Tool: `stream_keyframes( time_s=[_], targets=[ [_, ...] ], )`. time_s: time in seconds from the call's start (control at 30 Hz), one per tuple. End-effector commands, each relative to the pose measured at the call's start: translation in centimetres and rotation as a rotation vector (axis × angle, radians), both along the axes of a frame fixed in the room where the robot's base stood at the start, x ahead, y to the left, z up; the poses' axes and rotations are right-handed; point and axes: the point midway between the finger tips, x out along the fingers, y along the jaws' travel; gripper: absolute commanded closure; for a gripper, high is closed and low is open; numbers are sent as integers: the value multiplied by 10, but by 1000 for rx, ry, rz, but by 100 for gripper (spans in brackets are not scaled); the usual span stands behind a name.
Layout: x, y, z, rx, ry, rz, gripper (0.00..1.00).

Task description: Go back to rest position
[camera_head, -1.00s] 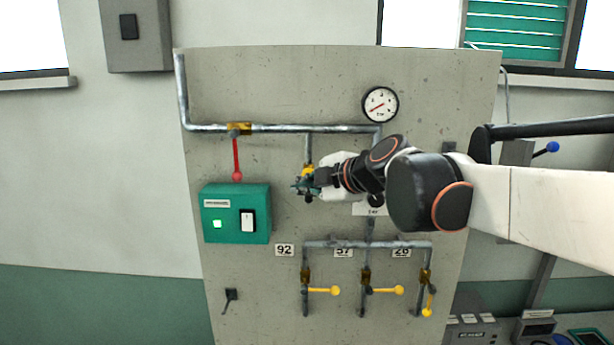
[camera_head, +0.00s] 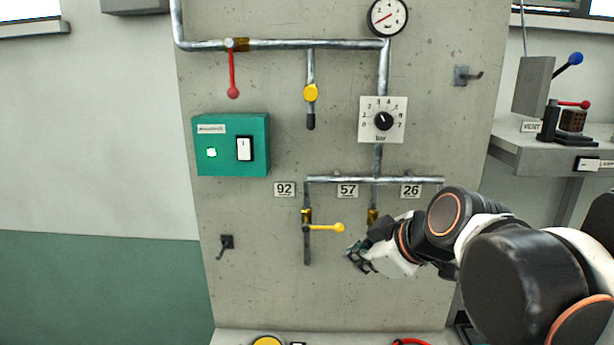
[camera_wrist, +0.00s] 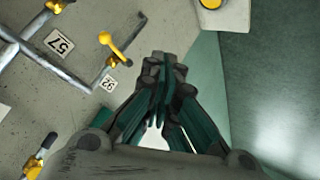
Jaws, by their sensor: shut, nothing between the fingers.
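My gripper (camera_head: 356,257) is in front of the lower right part of the concrete pump panel (camera_head: 270,270) in the head view. In the wrist view my gripper (camera_wrist: 163,75) has its fingers together with nothing between them. My arm hides the valves below labels 57 (camera_head: 347,190) and 26 (camera_head: 411,191) for the most part. The valve below label 92 (camera_head: 284,189) has a yellow handle (camera_head: 325,227) pointing right. That handle also shows in the wrist view (camera_wrist: 114,46), to the left of the fingers.
A red lever (camera_head: 232,75) hangs down from the upper pipe. A green box (camera_head: 232,145) has a lit green lamp and a white switch. A dial (camera_head: 383,120) and a gauge (camera_head: 388,17) are on the panel. A side shelf (camera_head: 545,150) with levers stands at right.

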Motion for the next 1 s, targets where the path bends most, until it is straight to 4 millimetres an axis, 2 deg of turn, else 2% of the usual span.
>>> stream_keyframes(
  time_s=[0.03,0.1,0.4,0.5,0.6,0.7,0.8,1.0],
  targets=[
    [-12,-8,-34,20,31,-52,100],
    [-27,-19,-64,51,77,-132,100],
    [-90,-64,-191,181,229,-497,100],
    [-108,-78,-230,223,262,-620,100],
    [-124,-89,-260,256,283,-723,100],
    [-134,-98,-280,283,295,-797,100],
    [-140,-102,-289,298,302,-841,100],
    [-141,-104,-290,304,304,-856,100]
  ],
)
